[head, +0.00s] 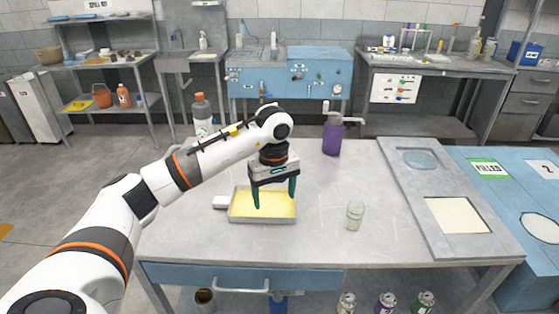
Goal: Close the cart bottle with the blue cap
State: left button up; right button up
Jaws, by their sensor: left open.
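My left gripper (274,200) points down over the shallow tray (263,221) with a yellow inside. Its two dark green fingers are apart and nothing shows between them. I cannot pick out a blue cap or tell which bottle is the cart bottle. A clear glass jar (355,214) stands upright on the table, right of the tray. A white bottle with an orange-brown top (202,113) stands behind my left arm, which hides its lower part. A purple jug (332,136) with a grey spout stands at the table's back. My right gripper is not in view.
The grey table (325,245) has free room around the jar. A raised grey panel (405,190) with two recesses covers its right side. A blue bench (510,200) marked "FILLED" adjoins it. Cans (386,303) and a blue object (279,304) show below the front edge.

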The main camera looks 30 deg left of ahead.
aim_at(354, 215)
jog(key=i+j, duration=0.65)
jog(key=i, duration=0.05)
